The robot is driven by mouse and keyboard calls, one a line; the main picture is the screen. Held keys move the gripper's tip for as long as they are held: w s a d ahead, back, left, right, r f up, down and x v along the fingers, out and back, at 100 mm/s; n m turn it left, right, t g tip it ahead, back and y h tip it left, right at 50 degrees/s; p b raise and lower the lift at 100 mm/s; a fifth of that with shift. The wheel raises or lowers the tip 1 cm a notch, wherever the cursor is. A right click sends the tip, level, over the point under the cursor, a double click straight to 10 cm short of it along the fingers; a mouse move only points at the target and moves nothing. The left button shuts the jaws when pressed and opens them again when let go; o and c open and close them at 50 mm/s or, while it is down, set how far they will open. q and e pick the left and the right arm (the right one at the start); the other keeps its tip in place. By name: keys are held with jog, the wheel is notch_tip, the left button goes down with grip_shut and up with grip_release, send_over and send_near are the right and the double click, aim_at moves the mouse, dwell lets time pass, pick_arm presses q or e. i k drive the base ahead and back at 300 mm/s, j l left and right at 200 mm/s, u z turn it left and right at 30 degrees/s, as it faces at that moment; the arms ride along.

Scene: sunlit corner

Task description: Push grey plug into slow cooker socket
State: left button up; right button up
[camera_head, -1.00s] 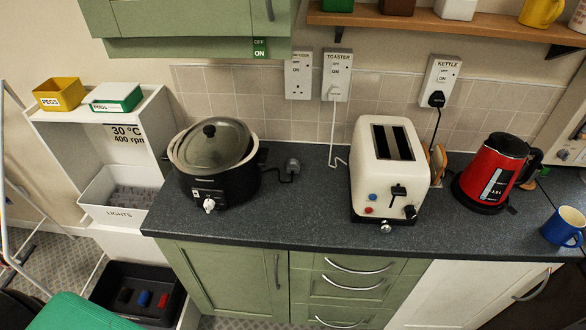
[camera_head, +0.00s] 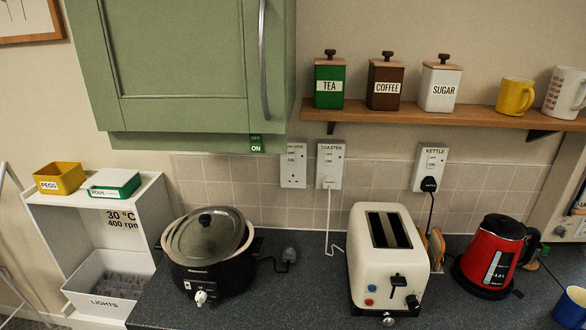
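The grey plug (camera_head: 289,255) lies on the dark worktop on a short dark cord, to the right of the slow cooker. The black slow cooker (camera_head: 215,277) has a glass lid (camera_head: 207,234) and stands at the worktop's left end. The slow cooker socket (camera_head: 294,164) is the leftmost white wall plate above the worktop. Its label is partly cut off by the cupboard's edge, and no plug sits in it. Neither of my grippers shows.
The toaster socket (camera_head: 329,165) and kettle socket (camera_head: 430,167) hold plugs. A cream toaster (camera_head: 367,272) and red kettle (camera_head: 487,258) stand to the right. A green wall cupboard (camera_head: 180,70) hangs above the slow cooker. A shelf (camera_head: 440,119) holds canisters and mugs.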

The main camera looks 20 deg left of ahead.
aim_at(288, 254)
jog(key=i+l+u, duration=0.25)
jog(key=l, duration=0.25)
jog(key=l+u, duration=0.2)
jog(key=l, duration=0.25)
jog(key=i+l+u, duration=0.25)
jog(key=l, duration=0.3)
jog(key=k, duration=0.1)
